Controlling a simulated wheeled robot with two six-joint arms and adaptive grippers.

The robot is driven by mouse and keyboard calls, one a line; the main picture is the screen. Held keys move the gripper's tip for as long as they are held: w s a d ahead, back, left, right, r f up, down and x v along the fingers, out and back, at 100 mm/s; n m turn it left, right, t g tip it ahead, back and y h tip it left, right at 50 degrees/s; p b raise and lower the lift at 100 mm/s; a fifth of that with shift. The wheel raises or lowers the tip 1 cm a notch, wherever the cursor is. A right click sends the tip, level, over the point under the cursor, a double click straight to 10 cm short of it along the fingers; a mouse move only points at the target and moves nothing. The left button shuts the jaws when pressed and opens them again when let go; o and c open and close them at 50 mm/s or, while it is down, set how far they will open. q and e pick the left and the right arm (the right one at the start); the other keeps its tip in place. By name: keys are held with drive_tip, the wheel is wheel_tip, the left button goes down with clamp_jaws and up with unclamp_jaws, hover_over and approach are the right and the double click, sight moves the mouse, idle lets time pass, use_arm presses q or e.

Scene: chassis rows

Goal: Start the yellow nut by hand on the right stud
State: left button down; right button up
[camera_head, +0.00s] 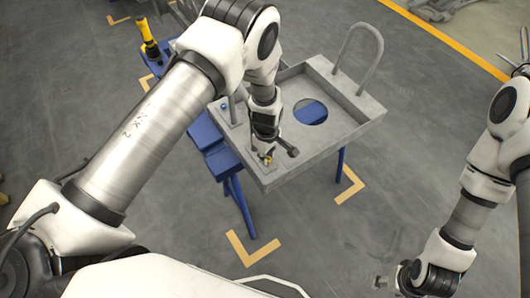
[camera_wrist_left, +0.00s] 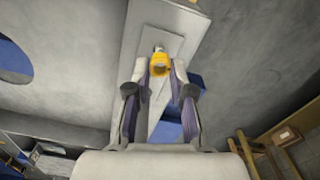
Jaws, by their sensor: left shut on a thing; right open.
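The yellow nut (camera_head: 267,160) is at the near left corner of the grey chassis (camera_head: 350,128). It also shows in the left wrist view (camera_wrist_left: 160,64), between my left fingertips. My left gripper (camera_head: 265,150) reaches down over that corner and is shut on the nut. A short grey stud tip (camera_wrist_left: 158,48) shows at the nut's far edge in the left wrist view. I cannot tell whether the nut is threaded on it or only touching. My right gripper (camera_head: 398,280) is open, low at the right, away from the chassis.
The chassis has a round hole (camera_head: 310,112) and a tall bent handle (camera_head: 360,55). It rests on blue supports (camera_head: 212,145). A yellow-handled tool (camera_head: 148,38) stands at the upper left. The grey floor (camera_head: 420,170) at the right is clear, with tape corner marks.

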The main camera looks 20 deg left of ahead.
use_arm(q)
drive_tip(key=n, duration=0.1)
drive_tip(key=n+b, duration=0.1)
drive_tip(key=n, duration=0.1)
drive_tip(key=shift+f+n, duration=0.3)
drive_tip(key=n+b, duration=0.1)
drive_tip(key=n, duration=0.3)
drive_tip(key=shift+s, duration=0.1)
drive_tip(key=n+b, duration=0.4)
drive_tip(key=n, duration=0.1)
drive_tip(key=shift+s+f+b, duration=0.1)
drive_tip(key=shift+b, duration=0.2)
drive_tip(key=shift+r+n, duration=0.2)
drive_tip(key=shift+n, duration=0.9)
drive_tip(key=shift+r, duration=0.15)
drive_tip(key=shift+s, duration=0.1)
drive_tip(key=shift+f+b, duration=1.1)
drive_tip(key=shift+f, duration=0.15)
drive_tip(key=shift+r, duration=0.1)
